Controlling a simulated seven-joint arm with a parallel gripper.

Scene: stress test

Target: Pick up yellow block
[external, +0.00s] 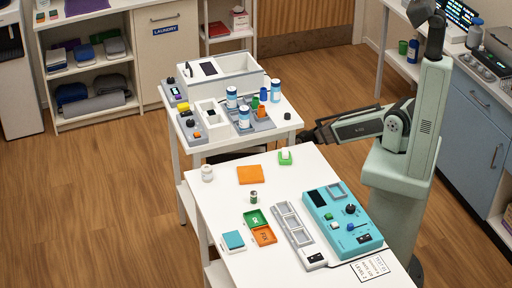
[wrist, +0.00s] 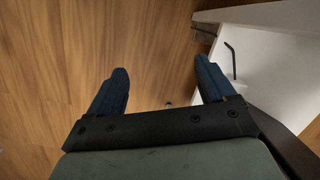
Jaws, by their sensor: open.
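A small yellow block (external: 183,107) sits at the left edge of the rear white table, beside a grey device with a black knob. It is not visible in the wrist view. My gripper (external: 306,137) is off the right side of that table, well to the right of the yellow block. In the wrist view my gripper (wrist: 161,82) has its two blue fingers spread wide, with only wooden floor between them. It is open and empty.
The rear white table (external: 284,103) carries a white bin (external: 240,85), bottles and small devices. The front white table (external: 215,213) holds a teal device (external: 342,220), coloured trays and an orange square (external: 250,174). A white surface with a dark bent rod (wrist: 232,58) shows right of my fingers.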

